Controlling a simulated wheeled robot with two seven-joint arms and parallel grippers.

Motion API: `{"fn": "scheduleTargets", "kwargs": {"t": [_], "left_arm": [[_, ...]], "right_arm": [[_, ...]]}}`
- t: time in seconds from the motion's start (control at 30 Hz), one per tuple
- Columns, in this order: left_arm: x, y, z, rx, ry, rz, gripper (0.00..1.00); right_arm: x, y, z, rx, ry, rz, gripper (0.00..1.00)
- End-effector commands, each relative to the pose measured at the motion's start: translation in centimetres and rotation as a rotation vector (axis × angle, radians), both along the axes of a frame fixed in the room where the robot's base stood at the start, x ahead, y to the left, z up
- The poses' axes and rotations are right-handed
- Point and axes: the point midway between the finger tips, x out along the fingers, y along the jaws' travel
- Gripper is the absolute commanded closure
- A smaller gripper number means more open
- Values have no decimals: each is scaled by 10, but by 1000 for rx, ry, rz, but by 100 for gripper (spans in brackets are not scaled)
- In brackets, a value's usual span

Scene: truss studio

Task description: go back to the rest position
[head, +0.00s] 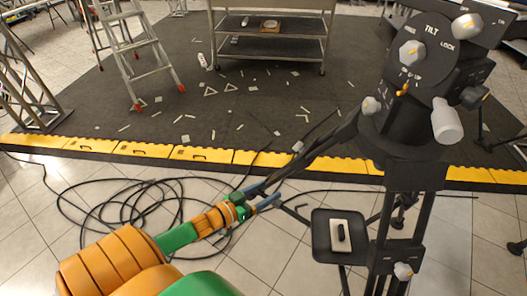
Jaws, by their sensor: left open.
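My left gripper (268,194) is in the middle of the head view, at the end of my orange and green arm from the lower left. Its two blue fingers are apart, and I see nothing between them. They point up and to the right, toward a black tripod leg or bar that shows close beyond them; I cannot tell whether they touch it. My right gripper is not in view.
A big black tripod with a tilt head (425,90) stands at the right. A small black tray (322,249) beside it bears a white block with a dark item. Black cables (100,215) lie coiled on the tiles. A yellow-edged dark mat (205,155), ladder (140,55) and metal cart (270,50) are beyond.

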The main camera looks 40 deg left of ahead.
Motion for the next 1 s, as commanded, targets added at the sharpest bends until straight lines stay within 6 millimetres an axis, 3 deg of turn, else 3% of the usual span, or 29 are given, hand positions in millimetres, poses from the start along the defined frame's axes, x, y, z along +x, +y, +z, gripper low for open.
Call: {"fn": "scheduleTargets", "kwargs": {"t": [0.37, 0.47, 0.57, 0.6, 0.7, 0.83, 0.9, 1.0], "left_arm": [[0, 0, 0, 0, 1, 1, 30], [-10, 5, -18, 34, 71, 36, 30], [-53, 9, -78, 139, 303, 108, 30], [-82, 5, -107, 189, 429, 121, 30], [-163, -18, -164, 295, 734, 86, 30], [-257, -58, -198, 377, 1028, -36, 30], [-290, -74, -204, 401, 1125, -97, 30], [-316, -86, -207, 416, 1197, -149, 30]], "right_arm": [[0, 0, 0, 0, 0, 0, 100], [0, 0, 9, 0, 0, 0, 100], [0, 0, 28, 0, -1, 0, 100], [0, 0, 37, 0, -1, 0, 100], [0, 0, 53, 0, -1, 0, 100], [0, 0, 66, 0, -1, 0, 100], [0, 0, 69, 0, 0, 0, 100], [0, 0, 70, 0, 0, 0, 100]]}}
